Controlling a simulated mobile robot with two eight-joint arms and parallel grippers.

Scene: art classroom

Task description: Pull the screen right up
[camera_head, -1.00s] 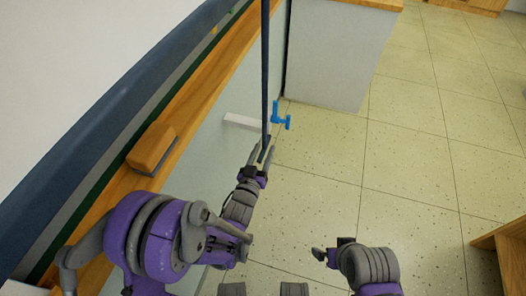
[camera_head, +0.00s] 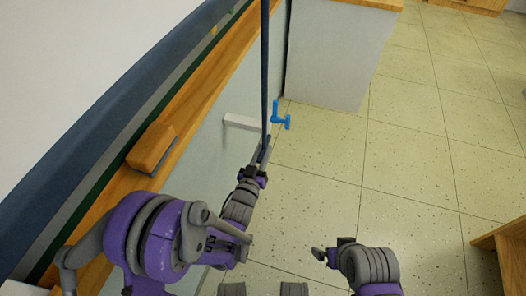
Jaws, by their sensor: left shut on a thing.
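The white screen (camera_head: 70,70) fills the upper left, with a thick dark blue bar (camera_head: 110,105) along its lower edge. A thin dark blue rod (camera_head: 265,70) hangs upright from the top of the picture, right of the wooden ledge. My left gripper (camera_head: 264,152) is shut on the rod's lower end. The fingers hide part of that end. My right gripper (camera_head: 325,253) is low in the middle, apart from everything; its fingers are too small to tell if open.
A wooden ledge (camera_head: 215,65) with an orange-brown block (camera_head: 151,148) on it runs along the wall. A blue tap-like fitting (camera_head: 280,117) and a white bar (camera_head: 243,122) are near the rod. A white cabinet (camera_head: 335,55) stands behind.

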